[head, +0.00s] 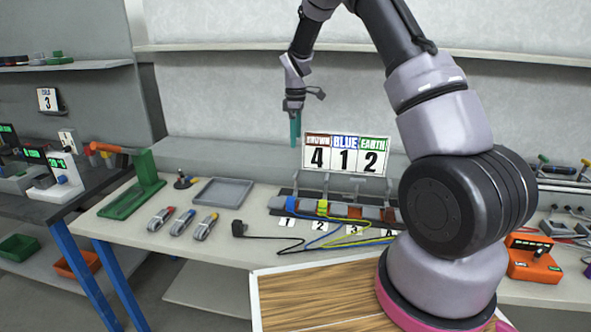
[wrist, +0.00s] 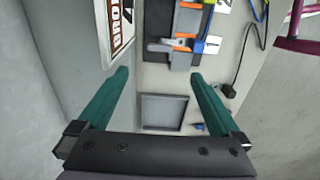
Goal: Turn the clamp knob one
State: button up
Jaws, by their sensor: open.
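The clamp block (head: 335,208) stands on the bench, with several clamps in a row above number cards. Card 1 (head: 287,222) marks its left end, where a grey and blue clamp (head: 279,202) sits. In the wrist view, card 1 (wrist: 212,45) lies beside a grey clamp piece (wrist: 176,45) with orange parts at the block's end. I cannot tell which part is the knob. My gripper (head: 295,138) hangs above and behind the block's left end, teal fingers pointing down. In the wrist view my gripper (wrist: 160,78) is open, with nothing between its fingers.
A sign (head: 346,154) reading brown 4, blue 1, earth 2 stands behind the block. An empty grey tray (head: 222,193) lies left of it. Black, blue and yellow cables and a black plug (head: 238,229) lie in front. A green stand (head: 132,198) is further left.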

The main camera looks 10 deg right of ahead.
aim_at(296, 173)
notch_tip(296, 173, down, 13)
jog(key=shift+f, duration=0.2)
jog(key=shift+c, duration=0.3)
jog(key=c, duration=1.3)
